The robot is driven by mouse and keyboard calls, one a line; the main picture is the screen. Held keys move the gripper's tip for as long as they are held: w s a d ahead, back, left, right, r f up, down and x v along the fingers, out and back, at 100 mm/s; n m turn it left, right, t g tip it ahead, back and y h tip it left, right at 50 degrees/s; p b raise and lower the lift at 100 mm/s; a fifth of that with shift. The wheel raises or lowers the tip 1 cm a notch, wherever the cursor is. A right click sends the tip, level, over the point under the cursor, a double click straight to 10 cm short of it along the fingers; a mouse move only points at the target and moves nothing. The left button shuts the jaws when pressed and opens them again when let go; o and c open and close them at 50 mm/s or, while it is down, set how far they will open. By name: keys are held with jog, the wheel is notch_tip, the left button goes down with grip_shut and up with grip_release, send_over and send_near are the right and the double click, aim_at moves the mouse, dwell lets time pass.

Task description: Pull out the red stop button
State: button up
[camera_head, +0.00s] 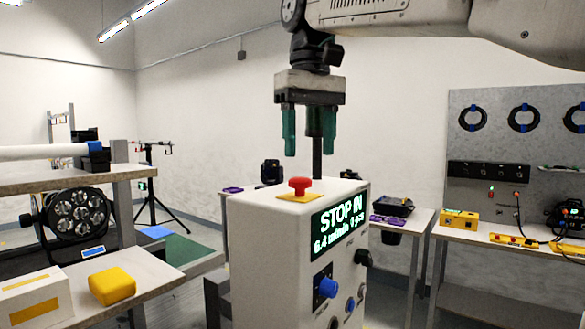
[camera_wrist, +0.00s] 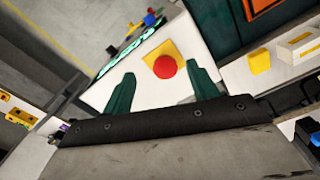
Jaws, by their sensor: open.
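The red stop button (camera_head: 300,186) is a mushroom head on a yellow plate (camera_head: 296,197) on top of a white control box (camera_head: 262,235). The box's front display (camera_head: 340,222) reads "STOP IN". My gripper (camera_head: 308,150) points down with its green fingers apart and empty, above the box top. In the wrist view, the red button (camera_wrist: 165,66) and its yellow plate (camera_wrist: 151,61) show between and beyond the two green fingertips (camera_wrist: 162,80). The fingers do not appear to touch the button.
The box front carries a blue knob (camera_head: 328,288) and a black knob (camera_head: 363,257). A shelf at left holds a par can (camera_head: 80,212) and a yellow block (camera_head: 112,286). A workbench with a pegboard (camera_head: 500,140) stands at the right. The space around the button is clear.

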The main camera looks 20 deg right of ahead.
aim_at(300, 178)
jog(key=shift+w+a+r, duration=0.1)
jog(key=shift+w+r, duration=1)
jog(key=shift+w, duration=0.15)
jog(key=f, duration=0.7)
jog(key=shift+a+f, duration=0.2)
jog(key=shift+f, duration=0.05)
